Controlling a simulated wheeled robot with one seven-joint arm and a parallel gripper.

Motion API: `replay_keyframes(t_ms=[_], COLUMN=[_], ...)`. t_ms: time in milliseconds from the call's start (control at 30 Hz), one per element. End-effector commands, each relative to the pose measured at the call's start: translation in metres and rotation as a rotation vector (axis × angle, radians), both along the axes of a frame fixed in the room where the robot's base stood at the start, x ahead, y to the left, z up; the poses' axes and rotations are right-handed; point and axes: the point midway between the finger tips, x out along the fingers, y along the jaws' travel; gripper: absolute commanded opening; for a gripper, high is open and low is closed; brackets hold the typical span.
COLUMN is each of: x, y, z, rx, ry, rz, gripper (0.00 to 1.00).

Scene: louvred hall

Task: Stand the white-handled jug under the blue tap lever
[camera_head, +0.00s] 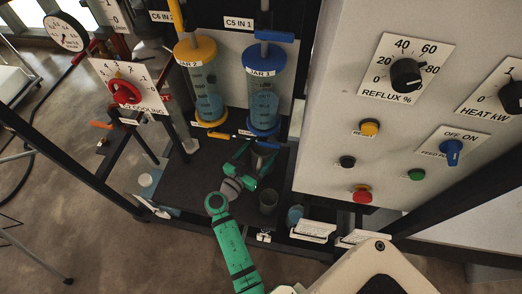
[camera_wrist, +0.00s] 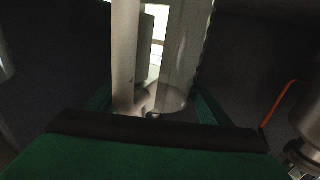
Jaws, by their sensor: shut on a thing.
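My gripper (camera_head: 257,163) is shut at the dark bench, just below the blue-framed JAR 1 (camera_head: 263,90). The wrist view shows a pale upright bar, apparently the white handle of the jug (camera_wrist: 125,55), between my green fingers (camera_wrist: 152,112). A clear, rounded wall, seemingly the jug's body, stands just beyond it. In the head view the jug is mostly hidden by my gripper. The blue tap lever (camera_head: 267,145) is under JAR 1, very close above my fingertips. I cannot tell whether the jug touches the bench or is exactly under the lever.
A yellow lever (camera_head: 218,135) sits under yellow-framed JAR 2 (camera_head: 203,85), to the left. A dark cup (camera_head: 268,202) and a bluish container (camera_head: 294,216) stand near the bench front, right of my gripper. The control panel (camera_head: 335,110) rises on the right. Bare bench (camera_head: 190,180) lies left.

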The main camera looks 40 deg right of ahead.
Motion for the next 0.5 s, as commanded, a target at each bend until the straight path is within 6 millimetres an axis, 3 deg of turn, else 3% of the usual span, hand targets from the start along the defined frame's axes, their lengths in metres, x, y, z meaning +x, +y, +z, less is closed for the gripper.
replay_keyframes(t_ms=[400, 433, 500], x=[0.0005, 0.0003, 0.0003], y=[0.0021, 0.002, 0.002], z=[-0.0077, -0.0075, -0.0074], rx=[-0.001, 0.0, 0.0], ry=[0.001, 0.0, 0.0], rz=[0.003, 0.002, 0.002], gripper=[0.3, 0.8, 0.92])
